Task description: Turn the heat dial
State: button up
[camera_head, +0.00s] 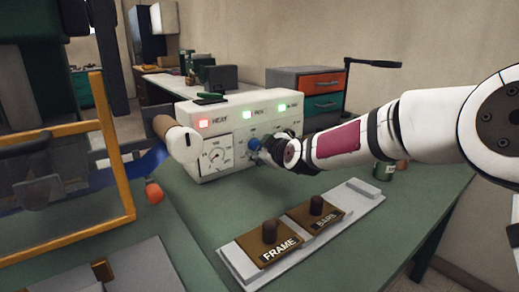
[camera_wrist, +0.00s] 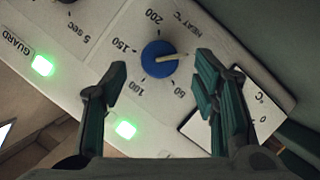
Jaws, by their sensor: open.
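The blue heat dial (camera_wrist: 152,66) is on the white control box's front panel, with the scale marks 50, 100, 150 and 200 around it. Its pale pointer points to the right in the wrist view. My gripper (camera_wrist: 160,66) is open, with one dark green finger on each side of the dial and its tips close to the panel. I cannot tell whether a finger touches it. In the head view my gripper (camera_head: 263,154) is at the box front, and the blue dial (camera_head: 253,143) shows just left of it.
A plate with FRAME and BARS blocks (camera_head: 280,253) lies in front. An orange-framed panel (camera_head: 115,150) stands left. A green can (camera_head: 384,171) stands right.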

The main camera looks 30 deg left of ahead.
aim_at(255, 145)
jog(key=shift+x, duration=1.25)
jog(key=c, duration=1.2)
jog(key=shift+o, duration=0.2)
